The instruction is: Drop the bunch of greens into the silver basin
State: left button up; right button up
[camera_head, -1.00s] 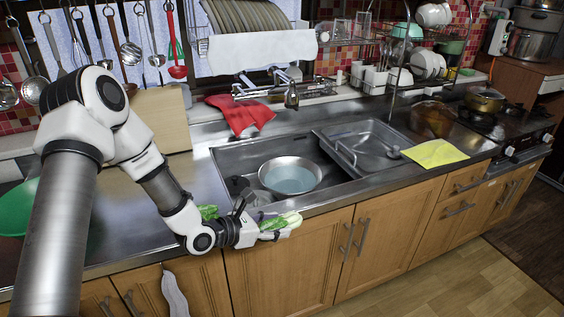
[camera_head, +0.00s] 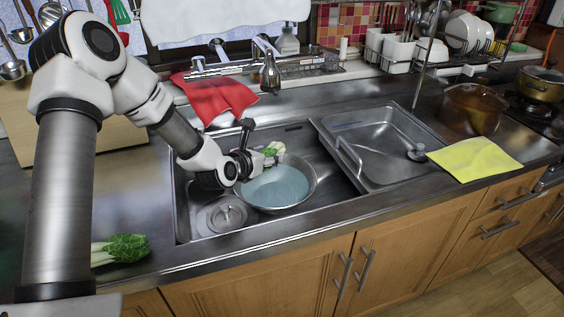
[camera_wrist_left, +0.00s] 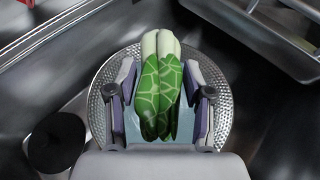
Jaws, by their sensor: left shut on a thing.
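The silver basin (camera_head: 283,186), a round metal bowl with a bluish inside, sits in the left sink compartment. My left gripper (camera_head: 262,156) is over the back part of the basin, shut on a bunch of greens (camera_head: 274,149). In the left wrist view the greens (camera_wrist_left: 163,85) lie between the two fingers (camera_wrist_left: 160,75), pale stalks pointing away and leaves toward the palm. The basin's dimpled rim (camera_wrist_left: 218,112) shows around and below them. The gripper hides part of the greens in the head view. My right gripper is out of view.
A second leafy bunch (camera_head: 124,248) lies on the counter at the left front. The tap (camera_head: 268,68) stands behind the sink, near a red cloth (camera_head: 215,97). The right sink compartment (camera_head: 372,145) and a yellow cloth (camera_head: 474,158) are to the right.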

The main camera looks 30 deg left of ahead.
pick_arm(q)
jog(key=shift+f+b, duration=0.45)
jog(key=shift+f, duration=0.5)
jog(key=shift+s+b, duration=0.25)
jog(key=shift+b, duration=0.05)
notch_tip(320, 180, down, 6)
jog(key=b, duration=0.3)
jog(key=shift+w+r, duration=0.1)
jog(key=shift+w, duration=0.05)
jog(key=o, duration=1.3)
jog(key=shift+r, duration=0.1)
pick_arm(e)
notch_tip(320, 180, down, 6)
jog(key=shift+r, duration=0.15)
pick_arm(q)
jog(key=v, duration=1.2)
